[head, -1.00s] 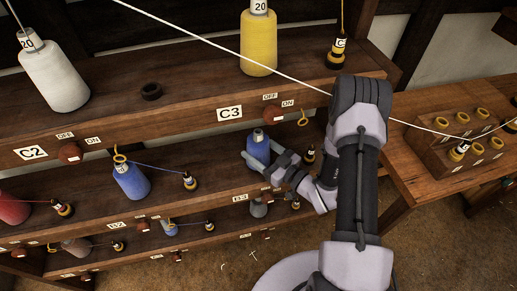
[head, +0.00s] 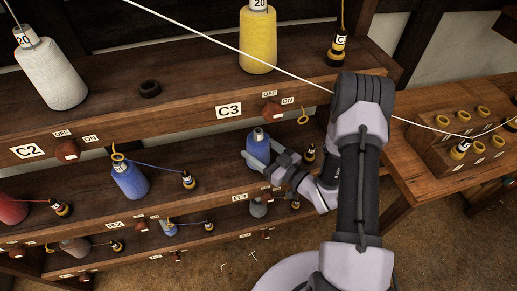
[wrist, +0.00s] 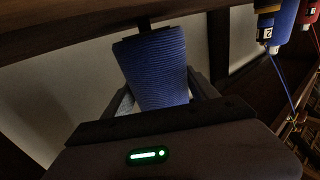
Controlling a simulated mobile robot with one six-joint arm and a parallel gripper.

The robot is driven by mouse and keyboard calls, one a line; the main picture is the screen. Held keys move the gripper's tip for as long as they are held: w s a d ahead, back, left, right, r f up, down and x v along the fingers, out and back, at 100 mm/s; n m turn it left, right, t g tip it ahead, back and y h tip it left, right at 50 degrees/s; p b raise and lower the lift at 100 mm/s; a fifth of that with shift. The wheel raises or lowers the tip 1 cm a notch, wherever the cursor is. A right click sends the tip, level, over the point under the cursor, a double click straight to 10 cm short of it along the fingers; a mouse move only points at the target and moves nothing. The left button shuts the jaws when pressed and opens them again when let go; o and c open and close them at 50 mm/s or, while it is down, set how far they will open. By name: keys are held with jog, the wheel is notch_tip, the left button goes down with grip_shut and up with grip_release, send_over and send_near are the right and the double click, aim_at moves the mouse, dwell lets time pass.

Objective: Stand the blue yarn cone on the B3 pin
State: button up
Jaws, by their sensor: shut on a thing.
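The blue yarn cone (head: 257,146) is upright at the right of the middle shelf, above the B3 label (head: 240,197). My gripper (head: 265,163) is shut on it from the right and front. In the wrist view, which looks upside down, the fingers lie on both sides of the blue cone (wrist: 158,65). A short dark post, likely the B3 pin (wrist: 144,24), shows between the cone's base and the shelf board. I cannot tell whether its tip is inside the cone.
Another blue cone (head: 130,179) stands further left on this shelf, with a small dark spool (head: 188,180) beside it. A yellow cone (head: 257,40) and white cone (head: 50,74) stand on the upper shelf. A side table (head: 420,160) with a ring rack stands right.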

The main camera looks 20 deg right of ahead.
jog(key=shift+f+b, duration=0.6)
jog(key=shift+f, duration=0.05)
jog(key=o, duration=1.3)
jog(key=v, duration=1.1)
